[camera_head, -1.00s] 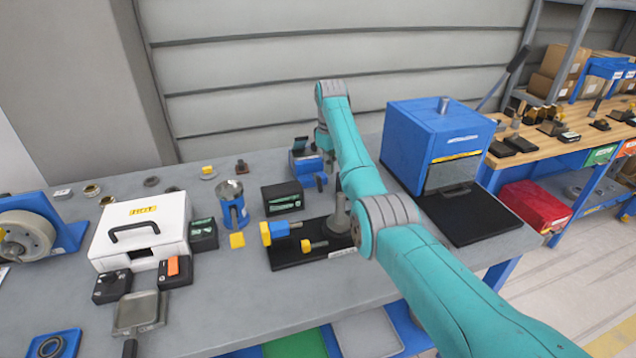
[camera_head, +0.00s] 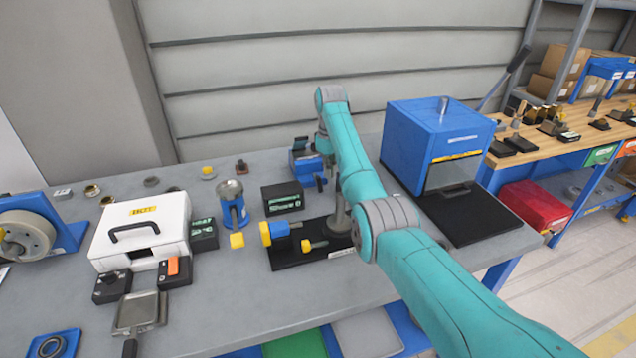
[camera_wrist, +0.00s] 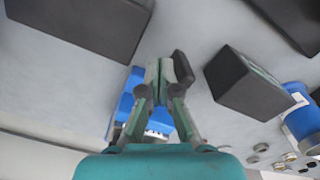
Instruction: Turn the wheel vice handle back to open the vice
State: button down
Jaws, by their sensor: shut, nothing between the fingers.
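The wheel vice (camera_head: 303,160) is a small blue device near the back of the grey bench, left of my arm in the head view. In the wrist view its blue body (camera_wrist: 126,105) shows behind and left of my fingers. A dark handle-like bar (camera_wrist: 183,66) stands close to the right of my fingertips; I cannot tell whether they touch. My gripper (camera_wrist: 159,68) is shut and empty, its fingertips together. In the head view the gripper is mostly hidden by my arm. The vice jaws cannot be made out.
A black box (camera_head: 283,198) stands in front of the vice; it also shows in the wrist view (camera_wrist: 245,85). A black stand with blue and yellow parts (camera_head: 290,255) lies nearer. A big blue box (camera_head: 430,135) is right of my arm. A white case (camera_head: 140,228) stands left.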

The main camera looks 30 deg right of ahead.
jog(key=shift+f, duration=0.3)
jog(key=shift+w+a, duration=0.25)
jog(key=shift+a, duration=0.55)
jog(key=shift+w+a, duration=0.2)
jog(key=shift+a, duration=0.6)
jog(key=shift+w+a, duration=0.25)
jog(key=shift+a, duration=0.55)
dwell(0.7)
jog(key=shift+f, duration=0.25)
notch_tip(320, 180, up, 8)
dwell(1.1)
jog(key=shift+w, duration=0.1)
dwell(0.5)
